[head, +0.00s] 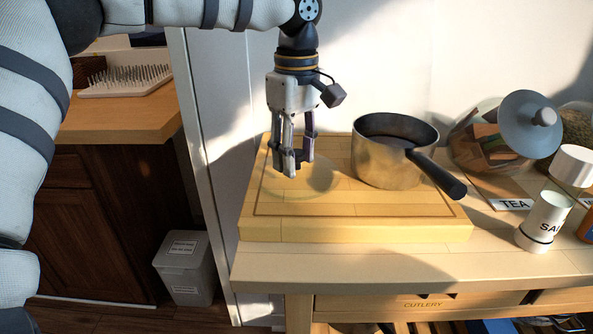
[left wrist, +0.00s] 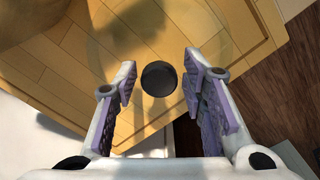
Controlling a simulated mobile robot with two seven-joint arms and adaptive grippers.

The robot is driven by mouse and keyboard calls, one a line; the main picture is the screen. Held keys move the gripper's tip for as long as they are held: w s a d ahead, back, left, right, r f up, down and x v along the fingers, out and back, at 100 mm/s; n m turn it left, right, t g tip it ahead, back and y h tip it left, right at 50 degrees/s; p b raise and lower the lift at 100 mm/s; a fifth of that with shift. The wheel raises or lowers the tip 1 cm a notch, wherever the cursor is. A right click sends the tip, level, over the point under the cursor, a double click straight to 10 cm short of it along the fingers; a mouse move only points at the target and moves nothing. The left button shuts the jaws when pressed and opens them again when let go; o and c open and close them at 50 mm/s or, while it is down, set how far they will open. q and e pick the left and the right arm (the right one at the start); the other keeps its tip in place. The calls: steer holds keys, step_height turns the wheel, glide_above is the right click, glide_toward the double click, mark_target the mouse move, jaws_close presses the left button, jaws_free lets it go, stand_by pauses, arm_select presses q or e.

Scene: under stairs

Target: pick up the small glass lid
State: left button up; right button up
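The small glass lid (head: 318,182) lies on the wooden board (head: 350,231), left of the pot. It is clear, so only a faint round outline shows in the head view. Its dark round knob (left wrist: 159,78) shows in the left wrist view. My left gripper (head: 295,170) points down over the lid. Its fingers are open, one on each side of the knob as seen from the wrist, with gaps on both sides. In the head view the fingers hide the knob. My right gripper is not in view.
A metal pot (head: 380,164) with a dark handle (head: 437,175) stands on the board, right of my gripper. A glass jar with a blue-grey lid (head: 530,122) and a salt shaker (head: 545,222) are further right. The white wall is close behind.

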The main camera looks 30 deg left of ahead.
arm_select(q)
jaws_close()
step_height(320, 180, up, 3)
steer(key=shift+w+f, duration=0.1)
steer(key=s+d+r, duration=0.2)
steer(key=d+r, duration=0.3)
steer(key=d, duration=0.1)
steer(key=s+d+r, duration=0.3)
steer(key=d+r, duration=0.2)
steer(key=d, duration=0.2)
steer(key=shift+s, duration=0.35)
steer(key=shift+r, duration=0.1)
